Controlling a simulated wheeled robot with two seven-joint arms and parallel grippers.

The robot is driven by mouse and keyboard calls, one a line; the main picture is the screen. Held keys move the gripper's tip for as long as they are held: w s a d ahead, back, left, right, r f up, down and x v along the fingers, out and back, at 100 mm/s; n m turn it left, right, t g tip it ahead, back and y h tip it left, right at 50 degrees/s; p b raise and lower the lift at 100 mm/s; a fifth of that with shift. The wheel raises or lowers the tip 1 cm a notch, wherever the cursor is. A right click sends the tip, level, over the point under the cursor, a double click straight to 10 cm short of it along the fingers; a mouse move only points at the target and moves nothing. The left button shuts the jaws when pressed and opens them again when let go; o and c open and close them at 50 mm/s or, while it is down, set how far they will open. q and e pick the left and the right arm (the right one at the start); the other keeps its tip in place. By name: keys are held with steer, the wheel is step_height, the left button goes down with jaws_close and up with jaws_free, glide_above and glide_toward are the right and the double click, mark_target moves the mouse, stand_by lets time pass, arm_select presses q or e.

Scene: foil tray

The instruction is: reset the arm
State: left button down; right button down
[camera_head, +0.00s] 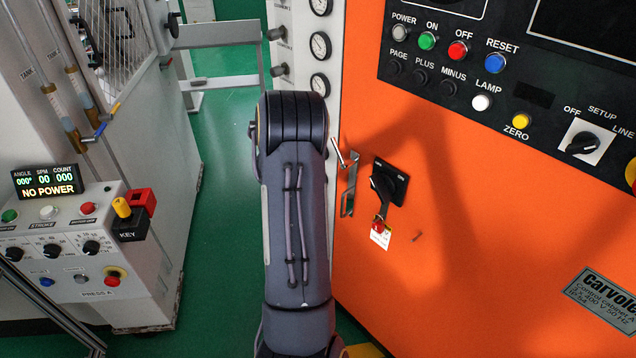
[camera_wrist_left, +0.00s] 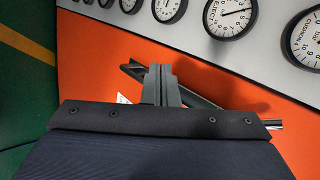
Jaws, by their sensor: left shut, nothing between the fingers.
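My arm (camera_head: 295,220) rises in the middle of the head view, in front of the orange cabinet's left edge, and hides its own gripper there. In the left wrist view my left gripper (camera_wrist_left: 160,85) is shut and empty, with its fingers pointing at the orange cabinet front (camera_wrist_left: 95,55). A dark slanted handle with a bright metal end (camera_wrist_left: 272,125) shows behind the fingers. I cannot tell whether they touch. My right gripper is in neither view.
The orange cabinet (camera_head: 480,240) carries a metal latch (camera_head: 349,185), a black rotary switch (camera_head: 388,182) and a red lock (camera_head: 378,226) with a white tag. A white press console (camera_head: 130,285) stands left, its display (camera_head: 45,182) reading NO POWER. Green floor (camera_head: 215,200) lies open between.

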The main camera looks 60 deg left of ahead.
arm_select(q)
steer(key=w+d+r+n+y, duration=0.1)
steer(key=r, duration=0.2)
steer(key=w+d+r+n+y, duration=0.1)
steer(key=d+r+n, duration=0.1)
steer(key=r, duration=0.2)
steer(key=w+d+r+n+t, duration=0.1)
steer(key=w+r+n, duration=0.1)
steer(key=r, duration=0.2)
steer(key=shift+d+y, duration=0.3)
steer(key=shift+y, duration=0.1)
steer(key=d+r+n, duration=0.5)
steer(key=d+n, duration=0.1)
steer(key=d, duration=0.5)
steer(key=s+d+n+g+h, duration=0.1)
steer(key=s+d+h, duration=0.2)
steer(key=d, duration=0.7)
steer(key=s+d+f+n+g+h, duration=0.1)
steer(key=s+d+h, duration=0.3)
steer(key=d, duration=0.7)
steer(key=s+d+n+g+h, duration=0.1)
steer(key=s+d+h, duration=0.2)
steer(key=s+d, duration=0.3)
steer(key=d, duration=0.5)
steer(key=shift+s+f+g+h, duration=0.3)
steer(key=shift+f, duration=0.05)
steer(key=shift+n, duration=0.3)
